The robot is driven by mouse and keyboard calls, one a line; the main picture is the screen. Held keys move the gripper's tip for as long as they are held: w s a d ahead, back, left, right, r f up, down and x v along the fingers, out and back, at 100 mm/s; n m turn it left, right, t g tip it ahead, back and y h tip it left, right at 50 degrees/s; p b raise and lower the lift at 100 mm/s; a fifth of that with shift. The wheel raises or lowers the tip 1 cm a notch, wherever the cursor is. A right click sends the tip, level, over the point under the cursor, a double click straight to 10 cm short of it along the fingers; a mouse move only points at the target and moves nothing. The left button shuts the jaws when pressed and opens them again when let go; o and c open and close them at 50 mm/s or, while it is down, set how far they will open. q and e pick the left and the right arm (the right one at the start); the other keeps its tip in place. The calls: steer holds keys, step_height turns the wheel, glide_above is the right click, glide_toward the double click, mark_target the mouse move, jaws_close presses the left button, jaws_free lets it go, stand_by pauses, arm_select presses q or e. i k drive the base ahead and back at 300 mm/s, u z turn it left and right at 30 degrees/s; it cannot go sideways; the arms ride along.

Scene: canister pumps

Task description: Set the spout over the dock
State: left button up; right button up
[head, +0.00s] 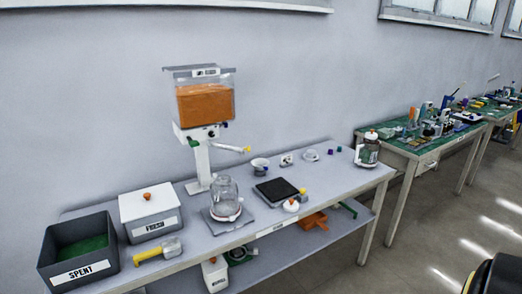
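A dispenser with a clear hopper (205,101) of orange material stands on a white column at the back of the bench. A clear glass jar (224,197) stands upright on a grey plate (247,222) in front of the column. The spout tip lies up and to the right of the jar in the picture. I cannot tell for sure which part is the dock. Neither of my grippers is in view.
A grey SPENT bin (80,272) and a lidded FRESH box (150,213) stand at the left. A yellow-handled scoop (158,251) lies before them. A black pad (275,191), a white cup (260,166) and a lidded jar (367,152) stand to the right. Cluttered green-topped tables stand beyond.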

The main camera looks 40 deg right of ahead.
mark_target(210, 142)
steer(key=z, duration=0.85)
steer(key=i, duration=0.85)
steer(key=z, duration=0.5)
steer(key=i, duration=0.5)
steer(key=z, duration=1.2)
steer(key=k, duration=0.1)
steer(key=u, duration=1.7)
